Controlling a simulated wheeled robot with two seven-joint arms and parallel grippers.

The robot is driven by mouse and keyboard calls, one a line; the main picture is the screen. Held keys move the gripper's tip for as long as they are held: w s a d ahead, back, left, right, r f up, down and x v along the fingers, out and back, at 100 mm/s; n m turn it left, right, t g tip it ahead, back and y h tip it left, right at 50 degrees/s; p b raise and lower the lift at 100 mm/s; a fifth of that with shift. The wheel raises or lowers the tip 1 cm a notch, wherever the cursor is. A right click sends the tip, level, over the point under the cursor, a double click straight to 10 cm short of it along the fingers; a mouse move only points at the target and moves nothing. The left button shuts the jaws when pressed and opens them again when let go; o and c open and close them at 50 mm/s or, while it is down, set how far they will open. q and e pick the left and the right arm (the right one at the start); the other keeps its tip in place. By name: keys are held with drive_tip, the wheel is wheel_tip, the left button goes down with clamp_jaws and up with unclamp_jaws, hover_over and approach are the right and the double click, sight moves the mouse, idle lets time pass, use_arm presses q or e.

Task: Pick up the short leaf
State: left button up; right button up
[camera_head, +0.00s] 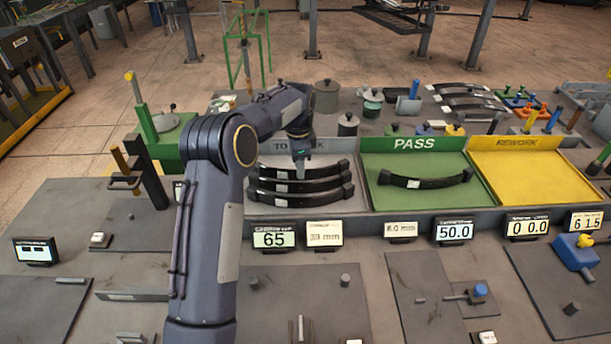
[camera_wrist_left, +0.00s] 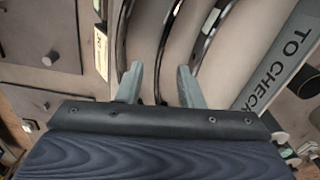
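Several dark curved leaves are in view. Three lie one behind another in the grey TO CHECK tray (camera_head: 335,150): a back leaf (camera_head: 330,171), a middle leaf (camera_head: 280,186) and a front leaf (camera_head: 320,198). I cannot tell which of them is the short one. My left gripper (camera_head: 300,172) points down over the back of this tray. In the left wrist view its two fingers (camera_wrist_left: 160,85) are apart, with one dark leaf (camera_wrist_left: 169,45) running between them; I see no contact. My right gripper is not in view.
A green PASS tray (camera_head: 385,200) holds one dark leaf (camera_head: 430,181). A yellow REWORK tray (camera_head: 530,175) is empty. Digital displays (camera_head: 275,239) line the front edge. Lidded pots (camera_head: 327,95) and more leaves (camera_head: 470,98) stand behind.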

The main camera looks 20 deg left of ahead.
sight(302, 184)
use_arm(q)
drive_tip(key=f, duration=0.2)
drive_tip(key=shift+w+f, duration=0.3)
drive_tip(key=shift+f, duration=0.8)
wheel_tip(302, 184, down, 4)
drive_tip(key=shift+s+d+f+b, duration=0.15)
drive_tip(key=shift+f+b, duration=0.1)
drive_tip(key=shift+b, duration=0.55)
drive_tip(key=shift+r, duration=0.1)
clamp_jaws()
drive_tip(key=shift+r, duration=0.15)
